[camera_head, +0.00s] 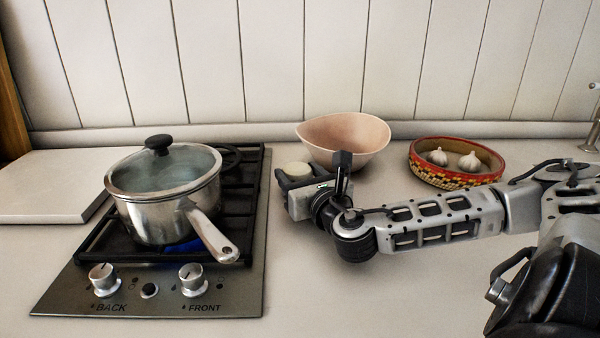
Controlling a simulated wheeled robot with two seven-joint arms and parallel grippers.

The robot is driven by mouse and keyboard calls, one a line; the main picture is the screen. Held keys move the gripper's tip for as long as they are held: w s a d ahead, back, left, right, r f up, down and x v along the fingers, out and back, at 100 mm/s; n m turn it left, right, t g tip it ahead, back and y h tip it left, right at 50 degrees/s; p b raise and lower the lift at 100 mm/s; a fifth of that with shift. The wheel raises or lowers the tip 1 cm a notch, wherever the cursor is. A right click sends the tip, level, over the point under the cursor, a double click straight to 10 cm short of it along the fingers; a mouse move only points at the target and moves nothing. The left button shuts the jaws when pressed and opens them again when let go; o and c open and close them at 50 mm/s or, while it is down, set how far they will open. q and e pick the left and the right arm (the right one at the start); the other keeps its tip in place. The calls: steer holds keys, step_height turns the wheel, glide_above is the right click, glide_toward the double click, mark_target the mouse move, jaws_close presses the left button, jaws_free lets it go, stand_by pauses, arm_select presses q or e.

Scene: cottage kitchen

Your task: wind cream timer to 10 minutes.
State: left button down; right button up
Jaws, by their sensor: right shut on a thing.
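The cream timer (298,169) stands on the counter just right of the hob, in front of the pink bowl. Only its round cream top shows clearly; my gripper hides its lower part and any dial marks, so I cannot read its setting. My right gripper (296,179) reaches in from the right and is shut on the timer, with its fingers around the sides of the top. My left gripper is not in view.
A lidded steel pot (165,215) sits on the hob (252,255) over a blue flame, its handle pointing front right. A pink bowl (345,138) stands behind my gripper. A patterned basket (450,178) holds garlic. A pale board (45,185) lies left. The front counter is clear.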

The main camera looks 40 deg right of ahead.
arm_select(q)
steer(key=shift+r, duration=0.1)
arm_select(e)
steer(key=o, duration=1)
steer(key=shift+s, duration=0.1)
steer(key=v, duration=0.7)
steer(key=shift+s+a+f, duration=0.1)
steer(key=shift+s, duration=0.1)
steer(key=shift+s+a+r+p, duration=0.2)
steer(key=shift+s+p, duration=0.35)
steer(key=shift+s+a+r+p, duration=0.15)
steer(key=shift+s+r+p, duration=0.1)
steer(key=shift+s+p, duration=0.3)
steer(key=p+v, duration=0.2)
steer(key=v, duration=0.1)
steer(key=p+v, duration=0.1)
steer(key=v, duration=0.1)
steer(key=shift+s+f, duration=0.1)
steer(key=shift+f, duration=0.15)
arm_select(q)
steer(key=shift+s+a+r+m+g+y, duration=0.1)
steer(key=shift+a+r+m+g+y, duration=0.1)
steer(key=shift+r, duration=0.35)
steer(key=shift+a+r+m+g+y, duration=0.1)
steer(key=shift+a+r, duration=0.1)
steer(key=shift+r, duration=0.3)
arm_select(e)
steer(key=shift+s+a+f, duration=0.15)
steer(key=shift+s+a, duration=0.05)
steer(key=shift+s, duration=0.15)
